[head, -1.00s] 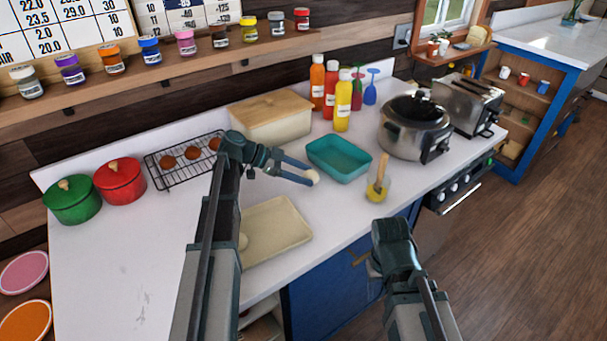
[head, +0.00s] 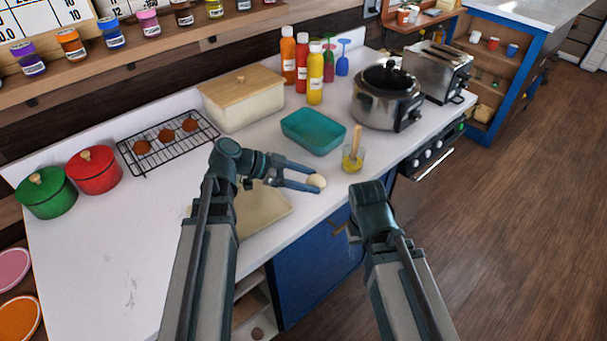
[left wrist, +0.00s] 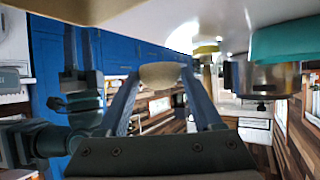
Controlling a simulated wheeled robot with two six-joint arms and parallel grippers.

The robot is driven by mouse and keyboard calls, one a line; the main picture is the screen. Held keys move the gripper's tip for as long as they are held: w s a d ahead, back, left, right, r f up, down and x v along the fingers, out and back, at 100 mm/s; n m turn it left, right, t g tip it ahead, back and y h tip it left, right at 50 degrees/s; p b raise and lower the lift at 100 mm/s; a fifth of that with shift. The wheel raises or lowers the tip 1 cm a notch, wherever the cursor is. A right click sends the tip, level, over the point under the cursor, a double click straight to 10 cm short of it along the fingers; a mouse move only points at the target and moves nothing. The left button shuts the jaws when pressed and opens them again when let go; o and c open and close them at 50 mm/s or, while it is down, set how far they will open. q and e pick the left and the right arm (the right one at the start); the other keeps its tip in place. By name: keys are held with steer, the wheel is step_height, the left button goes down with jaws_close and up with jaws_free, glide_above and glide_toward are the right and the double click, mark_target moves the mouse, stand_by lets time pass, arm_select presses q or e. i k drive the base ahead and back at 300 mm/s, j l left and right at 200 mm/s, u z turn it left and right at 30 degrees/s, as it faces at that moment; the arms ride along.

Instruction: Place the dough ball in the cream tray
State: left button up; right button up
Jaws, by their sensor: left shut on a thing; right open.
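My left gripper (head: 314,184) is shut on the pale dough ball (head: 317,181), held at its fingertips near the counter's front edge. The dough ball also shows between the fingers in the left wrist view (left wrist: 160,75). The cream tray (head: 262,212) lies flat on the counter, to the left of and nearer than the ball. My left arm hides the tray's left part. My right gripper (head: 352,228) is low in front of the counter, away from the ball; its fingers are mostly hidden behind its own wrist.
A bread box (head: 242,108), a rack of brown balls (head: 140,146), bottles (head: 315,80) and a cooker (head: 385,100) stand behind. The counter's left front (head: 110,260) is clear.

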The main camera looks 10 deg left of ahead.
mark_target(258, 204)
steer(key=k, duration=0.6)
steer(key=u, duration=2.25)
steer(key=k+l, duration=0.1)
steer(key=l, duration=0.3)
steer(key=k+l, duration=0.1)
steer(key=l, duration=0.3)
steer(key=k+l, duration=0.15)
steer(key=l, duration=0.25)
steer(key=k+l, duration=0.1)
steer(key=l, duration=0.3)
steer(key=k+l, duration=0.1)
steer(key=l, duration=0.3)
steer(key=k+l, duration=0.1)
steer(key=l, duration=0.35)
steer(key=k+l+u, duration=0.1)
steer(key=l, duration=0.3)
